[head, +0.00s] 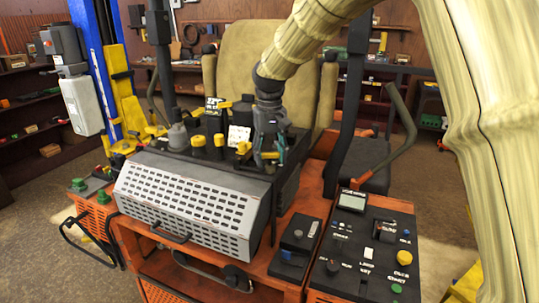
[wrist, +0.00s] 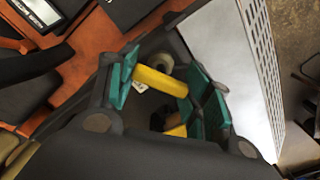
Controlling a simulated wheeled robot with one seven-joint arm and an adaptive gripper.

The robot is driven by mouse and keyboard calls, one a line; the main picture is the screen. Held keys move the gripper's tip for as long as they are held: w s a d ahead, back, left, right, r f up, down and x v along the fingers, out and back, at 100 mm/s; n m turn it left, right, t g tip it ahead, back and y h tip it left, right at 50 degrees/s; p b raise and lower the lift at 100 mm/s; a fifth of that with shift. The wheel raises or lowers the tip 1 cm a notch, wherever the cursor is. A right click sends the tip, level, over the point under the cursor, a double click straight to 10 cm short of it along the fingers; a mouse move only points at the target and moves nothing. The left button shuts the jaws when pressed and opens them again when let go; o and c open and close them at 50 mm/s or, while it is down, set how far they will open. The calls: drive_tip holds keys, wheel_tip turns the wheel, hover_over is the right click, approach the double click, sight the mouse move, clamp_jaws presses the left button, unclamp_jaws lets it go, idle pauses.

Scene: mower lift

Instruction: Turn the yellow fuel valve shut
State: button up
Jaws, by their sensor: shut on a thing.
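The yellow fuel valve shows in the wrist view as a yellow bar (wrist: 160,80) lying between the two teal finger pads of my gripper (wrist: 163,84). Its ends reach close to both pads. In the head view my gripper (head: 268,157) points down at the right end of the dark engine top, and a yellow part (head: 243,148) shows just left of the fingers. My gripper is shut on the valve handle. The fingers hide part of the valve, and its exact angle to the fuel line cannot be told.
A perforated grey cover (head: 190,200) stands in front of the engine. Yellow caps (head: 198,141) sit left of my gripper. A control panel (head: 365,250) is at the right front, a tan seat (head: 250,70) behind. A blue lift post (head: 95,60) stands at the left.

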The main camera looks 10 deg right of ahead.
sight(270, 153)
drive_tip(key=m, duration=0.4)
drive_tip(key=shift+s+m, duration=0.1)
drive_tip(key=shift+m, duration=1.6)
drive_tip(key=o, duration=1)
drive_tip(key=shift+o, duration=0.3)
drive_tip(key=shift+w+r, duration=0.25)
drive_tip(key=shift+r, duration=0.5)
wheel_tip(270, 153, up, 11)
drive_tip(key=shift+s+f, duration=0.2)
drive_tip(key=shift+s, duration=0.05)
drive_tip(key=shift+f, duration=0.1)
